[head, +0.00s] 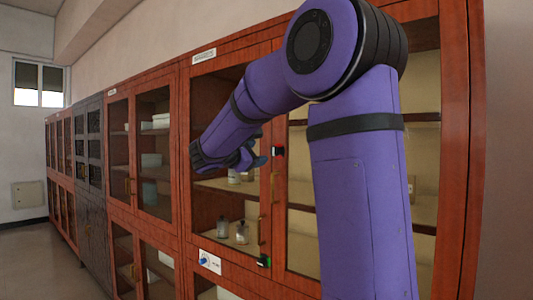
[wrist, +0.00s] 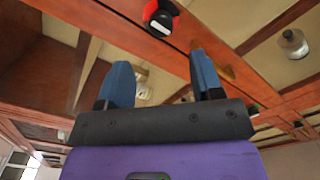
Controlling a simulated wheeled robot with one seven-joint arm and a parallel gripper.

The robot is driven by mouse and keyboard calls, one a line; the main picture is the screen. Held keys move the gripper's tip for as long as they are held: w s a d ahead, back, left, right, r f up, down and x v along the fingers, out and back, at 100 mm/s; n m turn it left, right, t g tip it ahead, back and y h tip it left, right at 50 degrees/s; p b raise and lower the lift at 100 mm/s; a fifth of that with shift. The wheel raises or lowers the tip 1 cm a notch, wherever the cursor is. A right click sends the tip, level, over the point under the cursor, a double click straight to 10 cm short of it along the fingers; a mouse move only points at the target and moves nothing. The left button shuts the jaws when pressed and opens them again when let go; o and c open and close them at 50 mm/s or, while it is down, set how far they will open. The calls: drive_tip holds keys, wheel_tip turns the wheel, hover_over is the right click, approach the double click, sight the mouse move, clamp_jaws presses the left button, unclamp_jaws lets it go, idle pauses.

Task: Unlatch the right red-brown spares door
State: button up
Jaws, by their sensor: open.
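The right red-brown door (head: 280,230) is glazed and looks closed; my purple arm covers much of it. A small black and red latch (head: 278,151) sits at the seam between the doors. It also shows in the wrist view (wrist: 160,20), beyond my fingertips and between them sideways. My gripper (head: 262,155) is by the left door (head: 228,72), just left of the latch. In the wrist view, its two blue fingers (wrist: 162,75) are spread with nothing between them. A brass handle (wrist: 228,73) shows just beyond the right finger. I cannot tell the latch's setting.
Shelves behind the glass hold bottles (head: 241,232). A white panel with a blue knob (head: 210,262) and a small black device with a green light (head: 263,261) are on the rail below. More cabinets (head: 90,150) run left. Open floor (head: 35,265) lies at the lower left.

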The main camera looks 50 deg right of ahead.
sight(273, 152)
drive_tip(key=d, duration=0.9)
drive_tip(key=shift+w, duration=0.25)
drive_tip(key=c, duration=0.9)
